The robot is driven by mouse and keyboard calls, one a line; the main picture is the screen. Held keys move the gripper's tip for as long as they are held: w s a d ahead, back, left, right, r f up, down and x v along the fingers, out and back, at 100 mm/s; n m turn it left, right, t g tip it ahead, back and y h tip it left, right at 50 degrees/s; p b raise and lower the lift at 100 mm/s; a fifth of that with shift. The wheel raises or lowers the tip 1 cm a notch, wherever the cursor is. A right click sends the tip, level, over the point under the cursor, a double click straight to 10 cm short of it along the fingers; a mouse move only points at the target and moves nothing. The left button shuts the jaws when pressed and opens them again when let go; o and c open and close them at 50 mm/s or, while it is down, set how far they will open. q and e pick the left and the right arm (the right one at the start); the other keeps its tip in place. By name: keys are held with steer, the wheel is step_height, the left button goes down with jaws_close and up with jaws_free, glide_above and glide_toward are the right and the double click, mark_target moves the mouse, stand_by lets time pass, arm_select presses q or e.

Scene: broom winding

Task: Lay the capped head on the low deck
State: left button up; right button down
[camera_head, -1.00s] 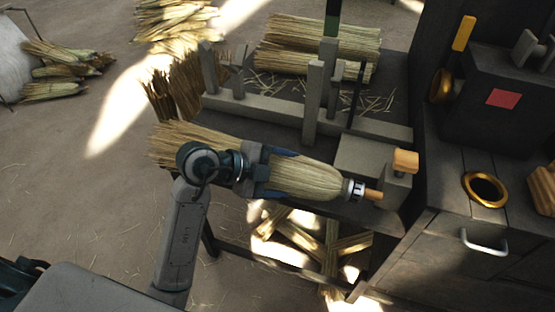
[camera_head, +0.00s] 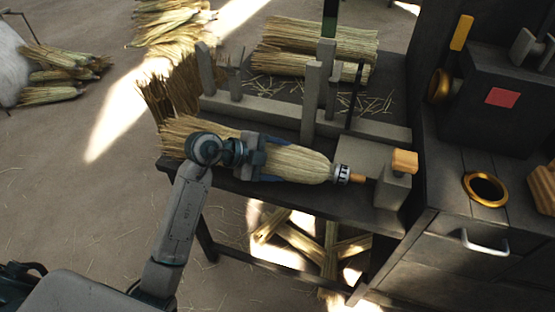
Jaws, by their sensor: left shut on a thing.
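The capped head (camera_head: 300,164) is a straw broom head with a grey and white cap (camera_head: 342,174) and a short wooden stub at its right end. It lies roughly level along the front of the low deck (camera_head: 250,191), bristles to the left. My left gripper (camera_head: 262,160) is shut around its middle, with blue fingers on either side. Whether the head touches the deck or hovers just over it, I cannot tell. My right gripper is not in view.
Grey upright posts (camera_head: 312,100) and a rail stand behind the head. A block with a wooden knob (camera_head: 404,162) is at the right. Straw bundles (camera_head: 315,45) lie at the back. A dark cabinet with a gold ring (camera_head: 486,189) stands to the right.

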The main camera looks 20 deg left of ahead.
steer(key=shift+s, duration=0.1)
arm_select(q)
steer(key=o, duration=1.1)
steer(key=shift+c, duration=0.2)
steer(key=shift+o, duration=0.6)
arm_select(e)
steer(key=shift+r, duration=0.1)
arm_select(q)
steer(key=shift+s+a+r, duration=0.25)
steer(key=shift+a+r, duration=0.05)
steer(key=shift+a, duration=0.15)
steer(key=v, duration=1.1)
steer(key=shift+p, duration=0.45)
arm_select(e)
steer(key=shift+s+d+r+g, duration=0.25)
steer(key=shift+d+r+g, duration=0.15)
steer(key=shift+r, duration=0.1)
